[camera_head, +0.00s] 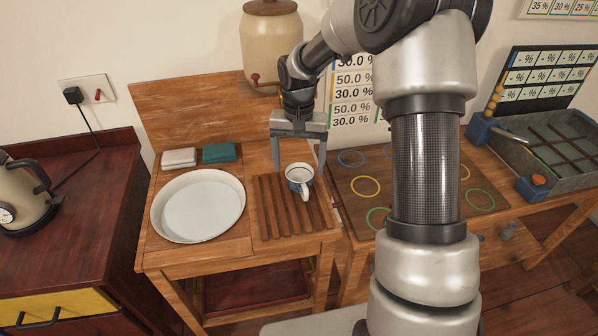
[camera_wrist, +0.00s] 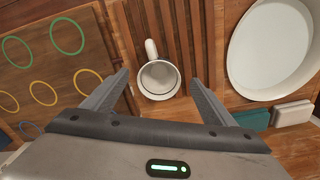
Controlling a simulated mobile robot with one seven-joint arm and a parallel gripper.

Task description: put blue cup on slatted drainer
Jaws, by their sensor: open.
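The blue cup (camera_head: 299,176), with a white inside and a pale handle, stands upright on the slatted drainer (camera_head: 265,208), toward its right back part. In the wrist view the cup (camera_wrist: 158,79) sits on the drainer's slats (camera_wrist: 185,22) with its handle pointing away from my gripper. My gripper (camera_head: 300,160) is open at the back of the drainer, its fingers apart. In the wrist view my gripper (camera_wrist: 160,82) has one finger to each side of the cup, with gaps between fingers and cup.
A large white basin (camera_head: 198,206) stands left of the drainer. White and teal folded cloths (camera_head: 218,153) lie behind it. A board with coloured rings (camera_head: 366,187) is to the right. A beige crock (camera_head: 270,45) stands behind my gripper. A kettle (camera_head: 25,195) is far left.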

